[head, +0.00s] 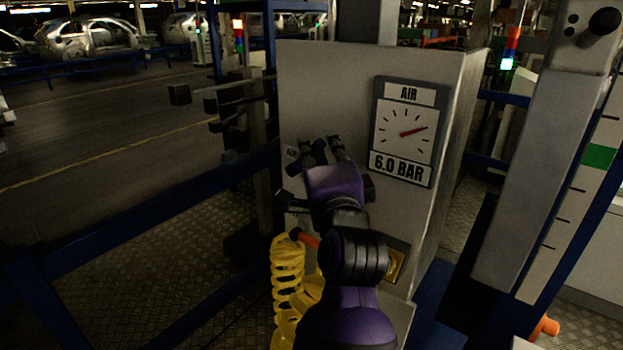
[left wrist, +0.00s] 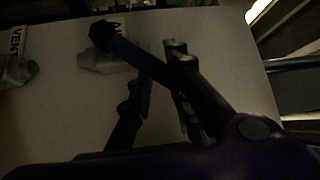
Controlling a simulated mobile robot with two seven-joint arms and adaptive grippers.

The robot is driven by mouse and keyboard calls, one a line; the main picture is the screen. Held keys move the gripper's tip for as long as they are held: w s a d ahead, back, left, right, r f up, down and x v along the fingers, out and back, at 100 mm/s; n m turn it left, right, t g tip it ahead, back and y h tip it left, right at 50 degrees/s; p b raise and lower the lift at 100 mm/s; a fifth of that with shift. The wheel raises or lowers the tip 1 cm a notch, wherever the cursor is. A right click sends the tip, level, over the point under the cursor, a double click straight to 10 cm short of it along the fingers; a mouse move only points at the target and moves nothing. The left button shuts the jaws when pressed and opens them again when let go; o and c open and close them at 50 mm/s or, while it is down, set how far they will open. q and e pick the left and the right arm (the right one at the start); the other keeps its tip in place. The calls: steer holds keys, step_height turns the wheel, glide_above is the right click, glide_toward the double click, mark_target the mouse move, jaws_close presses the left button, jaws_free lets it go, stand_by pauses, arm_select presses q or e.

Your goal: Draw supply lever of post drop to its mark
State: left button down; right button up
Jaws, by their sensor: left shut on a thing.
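The supply lever is a dark bar with a blunt round end; in the left wrist view the bar (left wrist: 135,52) slants across the panel from the grey valve body (left wrist: 103,61), below a partly hidden label beginning with A. My left gripper (head: 327,147) is at the left part of the grey panel in the head view. It is shut on the lever, whose bar crosses at the fingers in the left wrist view (left wrist: 163,68). In the head view the gripper hides most of the lever. I cannot make out the lever's mark. My right gripper is not in view.
The grey cabinet (head: 330,80) carries an AIR gauge (head: 404,130) reading 6.0 BAR. A VENT fitting (left wrist: 18,68) is at the left in the wrist view. A yellow coiled hose (head: 287,280) hangs below. Blue rails (head: 150,205) run left; a grey post (head: 540,160) stands right beside a green-banded scale (head: 599,157).

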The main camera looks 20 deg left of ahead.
arm_select(q)
steer(key=shift+f, duration=0.55)
steer(key=shift+s+d, duration=0.1)
steer(key=shift+d, duration=0.1)
stand_by(0.4)
steer(key=c, duration=1.6)
jaws_free()
steer(key=shift+r, duration=0.2)
steer(key=shift+s, duration=0.1)
steer(key=o, duration=0.7)
steer(key=shift+r, duration=0.1)
steer(key=shift+c, duration=0.2)
